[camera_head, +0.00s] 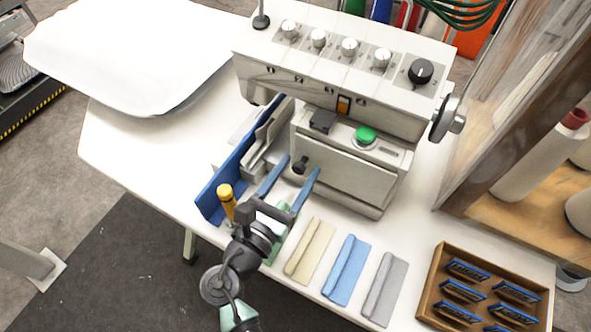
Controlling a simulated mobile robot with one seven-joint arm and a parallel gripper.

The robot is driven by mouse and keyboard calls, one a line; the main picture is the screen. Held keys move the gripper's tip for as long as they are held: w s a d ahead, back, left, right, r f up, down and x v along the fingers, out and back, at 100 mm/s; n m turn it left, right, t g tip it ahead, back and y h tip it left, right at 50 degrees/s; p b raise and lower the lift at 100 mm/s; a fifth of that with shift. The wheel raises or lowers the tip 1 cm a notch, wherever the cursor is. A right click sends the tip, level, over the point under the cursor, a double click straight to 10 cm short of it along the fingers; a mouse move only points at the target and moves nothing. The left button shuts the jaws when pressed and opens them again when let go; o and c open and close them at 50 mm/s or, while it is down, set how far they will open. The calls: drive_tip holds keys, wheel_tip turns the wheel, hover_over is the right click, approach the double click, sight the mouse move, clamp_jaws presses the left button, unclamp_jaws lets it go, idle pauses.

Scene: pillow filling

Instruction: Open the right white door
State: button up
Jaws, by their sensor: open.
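A white-grey machine (330,75) stands on the table. Its lower front has a pale rectangular door panel (345,182) with a black knob (299,166) at its left edge. The panel looks closed. My gripper (301,164) reaches up from the lower middle with its two blue fingers apart. The fingertips appear on either side of the black knob; I cannot tell whether they touch it or how far in front of it they are. Nothing is held.
Folded cloths in cream (309,252), blue (346,267) and grey (381,288) lie in front of the machine. A wooden tray (432,289) is at lower right. A blue upright plate (240,163) and yellow-handled tool (226,196) are close left. A white pillow (130,50) lies at upper left.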

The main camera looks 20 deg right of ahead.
clamp_jaws()
idle(1.4)
